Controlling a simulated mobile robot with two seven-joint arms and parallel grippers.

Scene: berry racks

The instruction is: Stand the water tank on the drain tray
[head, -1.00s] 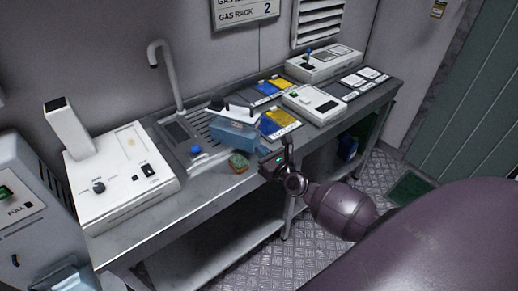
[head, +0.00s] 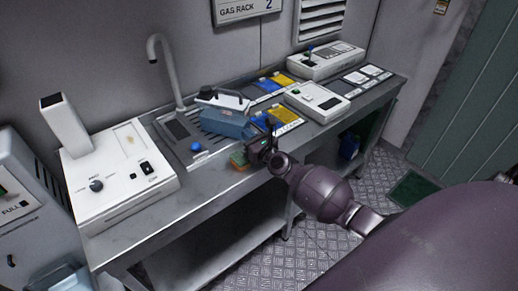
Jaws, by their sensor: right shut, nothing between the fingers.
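The water tank (head: 226,124) is a translucent blue box with a pale lid and a handle on top. It is over the ribbed drain tray (head: 206,146) beside the sink; whether its base sits flat there I cannot tell. My right gripper (head: 264,143) is shut and empty, just right of the tank's lower right corner. Whether it touches the tank is unclear. My left gripper is not in view.
A green and yellow sponge (head: 238,159) lies at the bench edge, partly behind my gripper. A tap (head: 165,62) rises behind the sink. A white machine (head: 122,178) stands left. Cards and white devices (head: 317,102) fill the right side.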

